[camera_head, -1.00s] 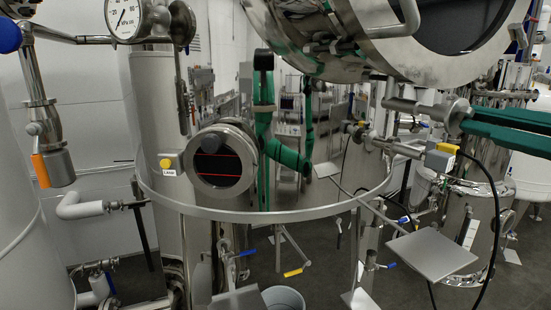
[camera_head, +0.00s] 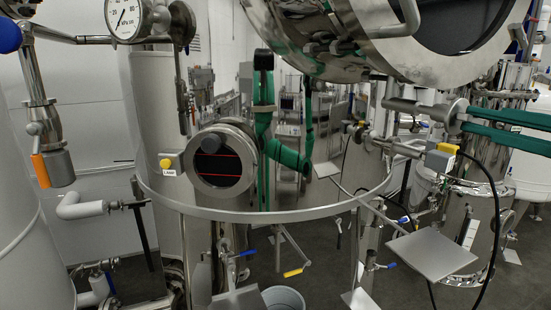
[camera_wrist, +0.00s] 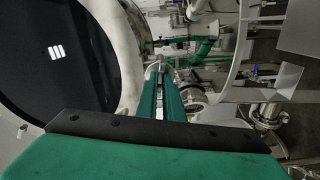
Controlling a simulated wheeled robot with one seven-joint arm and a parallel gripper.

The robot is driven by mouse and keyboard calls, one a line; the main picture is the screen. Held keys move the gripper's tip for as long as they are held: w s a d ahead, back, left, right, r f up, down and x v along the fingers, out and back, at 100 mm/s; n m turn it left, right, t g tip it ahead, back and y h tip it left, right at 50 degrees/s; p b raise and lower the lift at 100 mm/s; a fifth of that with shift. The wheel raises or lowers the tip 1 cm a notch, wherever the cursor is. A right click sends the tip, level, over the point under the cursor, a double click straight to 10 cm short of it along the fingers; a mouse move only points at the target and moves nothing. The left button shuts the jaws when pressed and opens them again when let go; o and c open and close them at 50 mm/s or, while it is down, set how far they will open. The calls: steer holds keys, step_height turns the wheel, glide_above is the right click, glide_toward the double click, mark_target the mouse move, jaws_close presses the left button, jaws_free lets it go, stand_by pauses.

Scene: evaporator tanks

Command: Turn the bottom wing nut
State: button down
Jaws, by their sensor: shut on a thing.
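A metal swing bolt (camera_head: 415,106) sticks out to the right below the rim of the large round tank opening. The bottom wing nut (camera_head: 456,113) is a grey metal piece at its right end, partly hidden by my fingers. My gripper (camera_head: 466,119) comes in from the right with two long green fingers, one above the other, their tips at the nut. The fingers are shut on the nut. In the wrist view the green fingers (camera_wrist: 160,95) run away from me, close together, and their tips meet a small metal part (camera_wrist: 161,66); its shape is too small to tell.
The steel tank (camera_head: 385,48) with its dark round window hangs just above my fingers. A yellow-topped grey box (camera_head: 440,157) on a rod sits close below them. A metal ring rail (camera_head: 270,216) and a flat plate (camera_head: 432,254) lie lower down.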

steer(key=shift+n, duration=0.4)
steer(key=shift+n, duration=1.2)
steer(key=shift+n, duration=0.7)
steer(key=c, duration=1.8)
jaws_free()
